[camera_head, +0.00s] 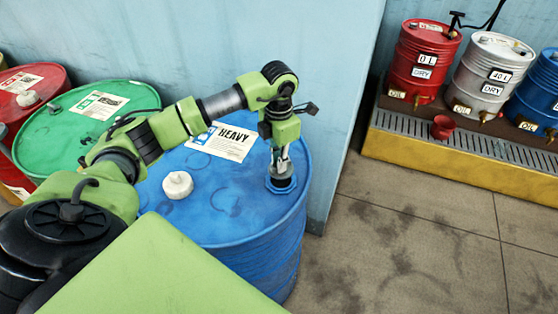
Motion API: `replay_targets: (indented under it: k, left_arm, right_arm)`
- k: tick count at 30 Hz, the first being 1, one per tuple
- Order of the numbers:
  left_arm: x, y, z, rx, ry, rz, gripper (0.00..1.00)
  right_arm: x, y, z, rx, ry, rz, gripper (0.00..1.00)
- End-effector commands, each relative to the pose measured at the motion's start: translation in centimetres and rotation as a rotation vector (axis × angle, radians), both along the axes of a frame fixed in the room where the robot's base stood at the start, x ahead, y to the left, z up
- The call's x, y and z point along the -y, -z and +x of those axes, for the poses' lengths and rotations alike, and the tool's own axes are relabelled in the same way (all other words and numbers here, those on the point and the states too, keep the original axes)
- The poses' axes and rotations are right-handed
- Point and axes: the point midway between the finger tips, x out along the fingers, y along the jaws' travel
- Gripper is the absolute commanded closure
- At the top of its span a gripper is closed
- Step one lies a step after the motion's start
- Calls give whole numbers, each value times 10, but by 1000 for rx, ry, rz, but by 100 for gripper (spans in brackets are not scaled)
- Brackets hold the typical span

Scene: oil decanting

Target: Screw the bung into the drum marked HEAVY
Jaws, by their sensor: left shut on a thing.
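The blue drum (235,245) has a label reading HEAVY (222,141) on its top, near the wall. My left gripper (281,163) points down over the right side of the drum top. It is shut on a small dark bung (282,182), which sits at a blue angular collar (281,189) on the drum top. The fingers hide part of the bung, and I cannot tell how deep its thread sits. My right gripper is out of view.
A green drum (75,125) and a red drum (30,82) stand to the left. A blue wall is behind. At the right, small red (422,62), grey (487,75) and blue drums stand above a yellow-edged grated rack (450,168). The floor between is clear.

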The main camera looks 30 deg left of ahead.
Motion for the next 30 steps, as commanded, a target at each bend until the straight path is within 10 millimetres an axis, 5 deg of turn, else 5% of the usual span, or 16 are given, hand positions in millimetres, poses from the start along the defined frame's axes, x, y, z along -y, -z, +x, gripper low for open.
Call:
replay_targets:
  k: [30]
  left_arm:
    - [0,32,0,1,-1,0,100]
  right_arm:
    - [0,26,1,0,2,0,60]
